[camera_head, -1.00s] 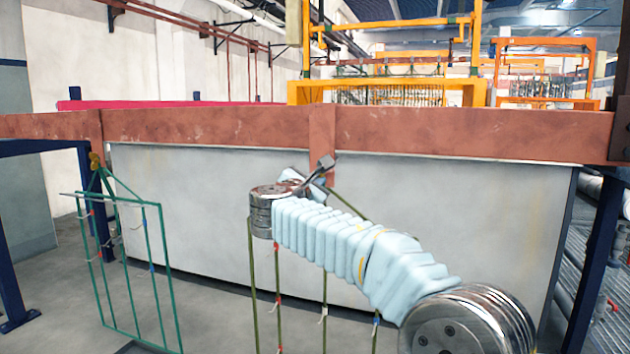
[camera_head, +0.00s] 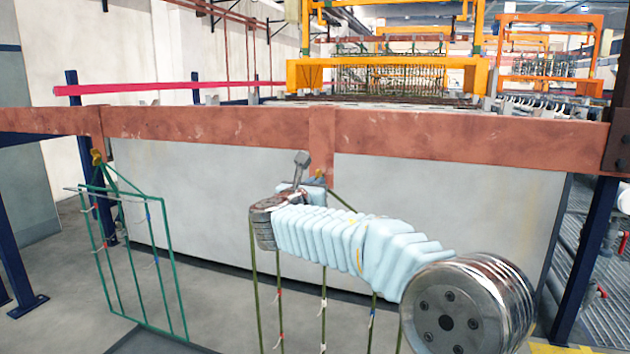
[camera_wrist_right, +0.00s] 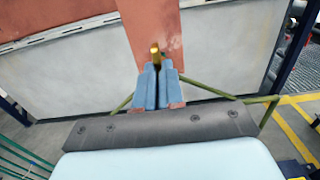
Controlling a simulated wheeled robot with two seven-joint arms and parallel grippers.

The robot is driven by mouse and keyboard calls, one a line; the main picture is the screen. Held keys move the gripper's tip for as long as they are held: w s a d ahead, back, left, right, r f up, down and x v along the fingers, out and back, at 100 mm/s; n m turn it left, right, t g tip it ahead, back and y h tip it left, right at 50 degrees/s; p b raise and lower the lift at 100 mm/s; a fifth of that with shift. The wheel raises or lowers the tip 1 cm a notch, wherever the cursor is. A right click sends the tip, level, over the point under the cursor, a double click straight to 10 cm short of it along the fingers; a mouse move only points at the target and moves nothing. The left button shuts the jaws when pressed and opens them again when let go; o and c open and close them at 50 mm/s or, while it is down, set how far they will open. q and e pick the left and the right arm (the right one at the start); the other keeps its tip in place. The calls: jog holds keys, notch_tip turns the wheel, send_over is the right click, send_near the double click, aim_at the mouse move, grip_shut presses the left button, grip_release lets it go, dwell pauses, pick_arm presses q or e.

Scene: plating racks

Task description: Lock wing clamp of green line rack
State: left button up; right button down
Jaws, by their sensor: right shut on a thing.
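My right gripper (camera_wrist_right: 157,70) is shut on a small brass wing clamp (camera_wrist_right: 155,50), in front of the red-brown bar's vertical piece. Only the clamp's top shows above the blue fingers. In the head view my right gripper (camera_head: 314,184) is at the centre, mostly hidden behind my wrist. An olive-green rack (camera_head: 324,308) hangs below the clamp, behind my arm; its sloping top bars (camera_wrist_right: 205,87) show either side of the fingers. A teal-green rack (camera_head: 165,258) hangs at the left, with its own brass clamp (camera_head: 97,157) at the bar. My left gripper is out of view.
The red-brown bar (camera_head: 220,124) runs across the view in front of a grey tank wall (camera_head: 450,205). Dark blue posts (camera_head: 590,250) stand at both sides. Orange frames (camera_head: 390,75) stand farther back. Grey floor is open between the racks.

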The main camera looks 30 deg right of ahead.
dwell(0.4)
jog(key=c, duration=1.3)
grip_release()
jog(key=shift+o, duration=0.2)
jog(key=b+v, duration=0.2)
jog(key=v, duration=1.1)
jog(key=shift+s+a, duration=0.25)
jog(key=shift+a, duration=0.1)
